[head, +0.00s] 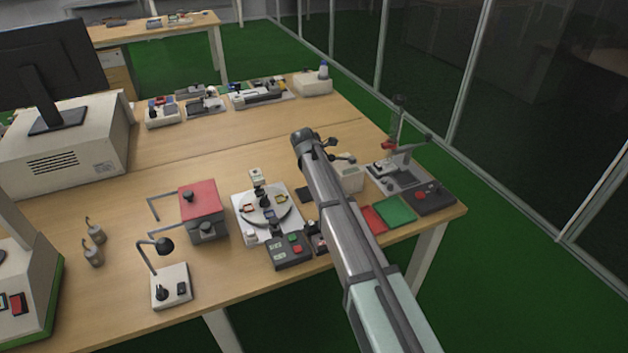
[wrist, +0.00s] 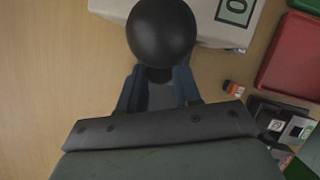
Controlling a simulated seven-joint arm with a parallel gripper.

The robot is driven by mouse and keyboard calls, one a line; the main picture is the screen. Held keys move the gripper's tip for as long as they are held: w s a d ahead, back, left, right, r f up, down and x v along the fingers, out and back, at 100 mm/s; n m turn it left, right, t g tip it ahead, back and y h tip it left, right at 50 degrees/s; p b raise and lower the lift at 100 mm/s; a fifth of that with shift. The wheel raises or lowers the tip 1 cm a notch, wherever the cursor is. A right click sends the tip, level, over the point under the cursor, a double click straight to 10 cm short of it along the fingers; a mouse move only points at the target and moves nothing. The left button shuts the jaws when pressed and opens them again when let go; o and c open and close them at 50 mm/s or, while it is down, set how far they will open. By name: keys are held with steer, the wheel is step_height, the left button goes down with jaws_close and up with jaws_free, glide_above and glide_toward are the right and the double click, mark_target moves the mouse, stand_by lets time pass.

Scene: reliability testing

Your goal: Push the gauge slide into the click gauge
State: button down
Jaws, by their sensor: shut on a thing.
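In the wrist view my gripper (wrist: 158,88) is shut on a grey part under a round black knob (wrist: 162,30). I take this to be the gauge slide; the knob hides much of it. A beige box with a green-and-white "0" label (wrist: 237,11) lies just beyond the knob, probably the click gauge. The knob overlaps the box's edge, so I cannot tell whether the slide touches it or is inside. In the head view a beige box (head: 350,177) stands just right of my arm, which hides my fingertips.
A small orange-and-black piece (wrist: 233,87) lies near the gripper. A round-dial fixture (head: 264,212) stands left of my arm. Bare wood shows at the wrist view's left.

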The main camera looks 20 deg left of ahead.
steer(key=c, duration=0.8)
jaws_free()
steer(key=shift+w+d, duration=0.15)
steer(key=v, duration=1.3)
steer(key=shift+s+r, duration=0.25)
steer(key=shift+r, duration=0.1)
